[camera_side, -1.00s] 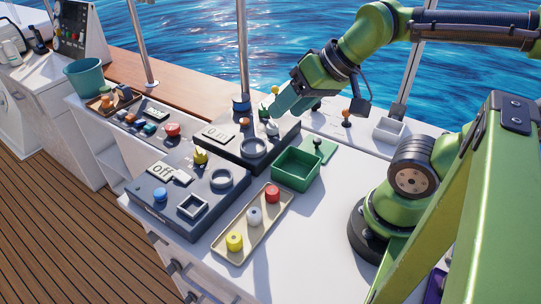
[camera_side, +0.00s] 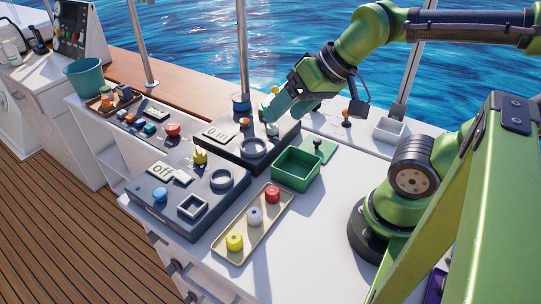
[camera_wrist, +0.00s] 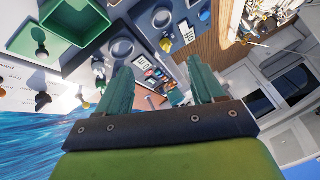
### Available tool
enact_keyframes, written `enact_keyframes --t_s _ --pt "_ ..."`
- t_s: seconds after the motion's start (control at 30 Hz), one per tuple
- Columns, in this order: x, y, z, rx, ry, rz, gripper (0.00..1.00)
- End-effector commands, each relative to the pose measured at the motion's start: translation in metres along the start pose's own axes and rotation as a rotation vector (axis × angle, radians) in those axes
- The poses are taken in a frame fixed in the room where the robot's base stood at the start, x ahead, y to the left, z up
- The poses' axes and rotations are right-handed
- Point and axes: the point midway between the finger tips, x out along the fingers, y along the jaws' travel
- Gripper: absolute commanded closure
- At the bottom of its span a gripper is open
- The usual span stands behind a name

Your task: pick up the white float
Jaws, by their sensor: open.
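My gripper (camera_side: 274,110) is open over the rear dark panel (camera_side: 228,147); its teal fingers also show in the wrist view (camera_wrist: 160,78). A small white rounded piece (camera_side: 271,129) stands on that panel just below the fingertips, partly hidden by them. A pale piece (camera_wrist: 98,67) shows beside the left finger in the wrist view; I cannot tell if it is the same one. A white cylinder (camera_side: 254,217) stands in the beige tray (camera_side: 226,249) between a red cylinder (camera_side: 272,193) and a yellow one (camera_side: 235,240). I cannot tell which white piece is the float.
An open green bin (camera_side: 297,168) stands right of the panel. A front panel (camera_side: 155,199) carries rings, a blue knob (camera_side: 160,194) and a yellow piece (camera_side: 200,157). A metal post (camera_side: 242,50) rises behind my gripper. The white counter right of the tray is mostly clear.

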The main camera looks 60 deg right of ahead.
Motion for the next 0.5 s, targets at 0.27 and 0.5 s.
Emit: enact_keyframes --t_s 0.27,0.5 --pt "0.050 -0.040 0.022 -0.174 -0.314 0.076 0.32" --pt "0.083 -0.063 0.040 -0.259 -0.521 0.240 0.32"
